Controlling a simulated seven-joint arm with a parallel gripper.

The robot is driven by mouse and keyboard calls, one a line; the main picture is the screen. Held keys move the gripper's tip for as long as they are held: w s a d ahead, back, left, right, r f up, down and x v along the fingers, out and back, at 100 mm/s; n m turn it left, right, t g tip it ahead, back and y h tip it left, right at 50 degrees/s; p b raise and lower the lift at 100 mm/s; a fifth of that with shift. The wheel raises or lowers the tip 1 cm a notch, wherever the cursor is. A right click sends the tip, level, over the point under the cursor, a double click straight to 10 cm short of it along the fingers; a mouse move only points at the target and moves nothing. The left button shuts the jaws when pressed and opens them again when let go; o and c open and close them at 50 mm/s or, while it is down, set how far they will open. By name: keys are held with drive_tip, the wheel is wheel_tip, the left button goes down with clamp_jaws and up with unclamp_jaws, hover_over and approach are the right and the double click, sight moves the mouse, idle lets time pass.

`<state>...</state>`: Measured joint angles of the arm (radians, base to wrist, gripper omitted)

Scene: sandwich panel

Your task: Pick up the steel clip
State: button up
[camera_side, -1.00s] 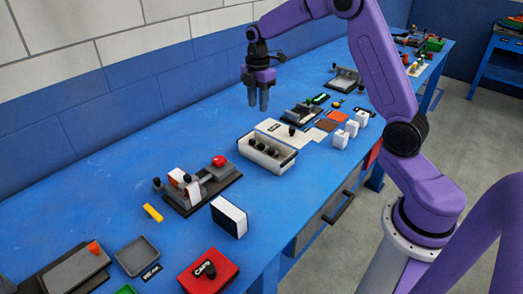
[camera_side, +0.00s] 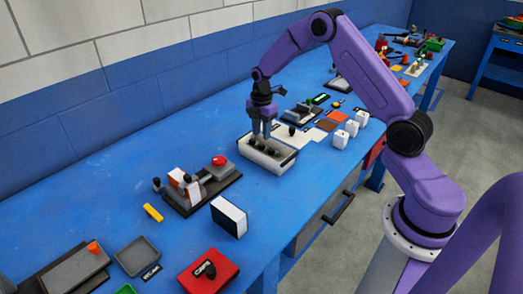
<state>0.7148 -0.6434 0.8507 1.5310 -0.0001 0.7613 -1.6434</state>
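My gripper (camera_side: 263,137) points straight down, with its fingertips at the far inner side of a white open box (camera_side: 289,163). The two fingers look a little apart, with nothing visible between them. Several small dark pieces (camera_side: 267,153) sit in a row in the box, just below and in front of the fingertips. They are too small to tell whether one is the steel clip, and I cannot pick out the clip elsewhere. Whether the fingertips touch anything in the box is unclear.
Left of the box stands a dark fixture with a red knob (camera_side: 219,160). A white block with dark sides (camera_side: 229,217) and a red box (camera_side: 208,271) are nearer the front. White blocks (camera_side: 340,139) stand to the right. The blue table (camera_side: 110,185) is clear along the wall.

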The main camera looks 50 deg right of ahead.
sight(262, 145)
drive_tip(key=shift+f, duration=2.75)
clamp_jaws()
